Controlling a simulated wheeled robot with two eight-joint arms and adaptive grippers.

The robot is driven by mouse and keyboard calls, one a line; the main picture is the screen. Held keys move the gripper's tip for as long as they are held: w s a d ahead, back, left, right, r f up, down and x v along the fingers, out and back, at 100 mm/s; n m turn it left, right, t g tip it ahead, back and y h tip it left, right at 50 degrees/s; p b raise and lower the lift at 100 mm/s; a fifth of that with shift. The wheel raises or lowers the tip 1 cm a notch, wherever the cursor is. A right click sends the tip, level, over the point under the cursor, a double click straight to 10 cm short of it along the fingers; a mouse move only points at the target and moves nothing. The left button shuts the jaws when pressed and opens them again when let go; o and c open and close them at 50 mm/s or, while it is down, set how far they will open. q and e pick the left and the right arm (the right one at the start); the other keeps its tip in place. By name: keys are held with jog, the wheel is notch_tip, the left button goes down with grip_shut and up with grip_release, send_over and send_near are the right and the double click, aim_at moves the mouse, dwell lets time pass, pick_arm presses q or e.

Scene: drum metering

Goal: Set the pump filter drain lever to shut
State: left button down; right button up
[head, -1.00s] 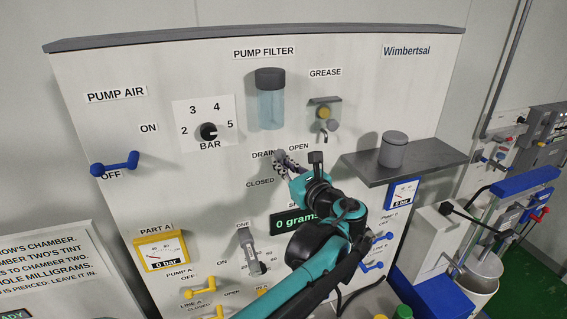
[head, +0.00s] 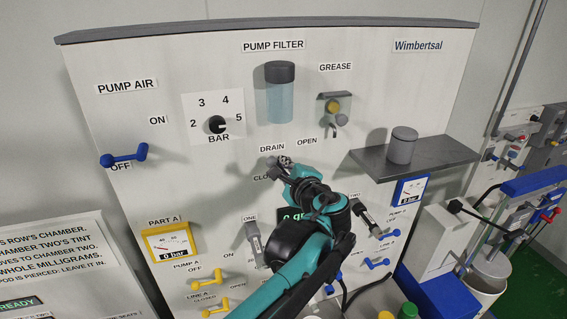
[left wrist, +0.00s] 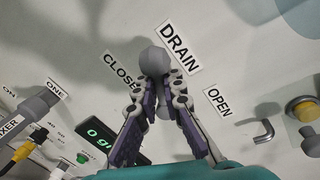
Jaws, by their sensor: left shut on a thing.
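The pump filter (head: 280,95) is a clear cylinder with a dark cap, high on the white panel. Below it are the labels DRAIN (head: 272,148), OPEN (head: 307,141) and CLOSED, the last partly covered by my gripper. My left gripper (head: 277,164) is at the drain, just below the DRAIN label. In the left wrist view my left gripper (left wrist: 157,88) is shut on the grey drain lever (left wrist: 154,60), its rounded end showing between the fingertips. The lever is near the CLOSED label (left wrist: 121,72) and away from OPEN (left wrist: 218,103). My right gripper is not in view.
The grease spout (head: 333,110) is right of the filter. A grey shelf (head: 440,158) with a grey canister (head: 401,145) juts out to the right. A grey lever marked ONE (head: 254,243) and the display (head: 291,215) lie below, partly behind my arm.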

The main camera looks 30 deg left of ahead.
pick_arm(q)
jog(key=n, duration=0.1)
jog(key=f+n, duration=0.1)
jog(key=n, duration=0.2)
jog(key=shift+s+a+f+t+h+b, duration=0.15)
jog(key=shift+s+f+t+h+b, duration=0.1)
jog(key=shift+t+h+b, duration=0.15)
jog(key=shift+f+n, duration=0.1)
jog(key=shift+n, duration=0.2)
jog(key=c, duration=1.6)
grip_release()
jog(key=shift+s+a, duration=0.1)
jog(key=v, duration=1.2)
jog(key=shift+a, duration=0.1)
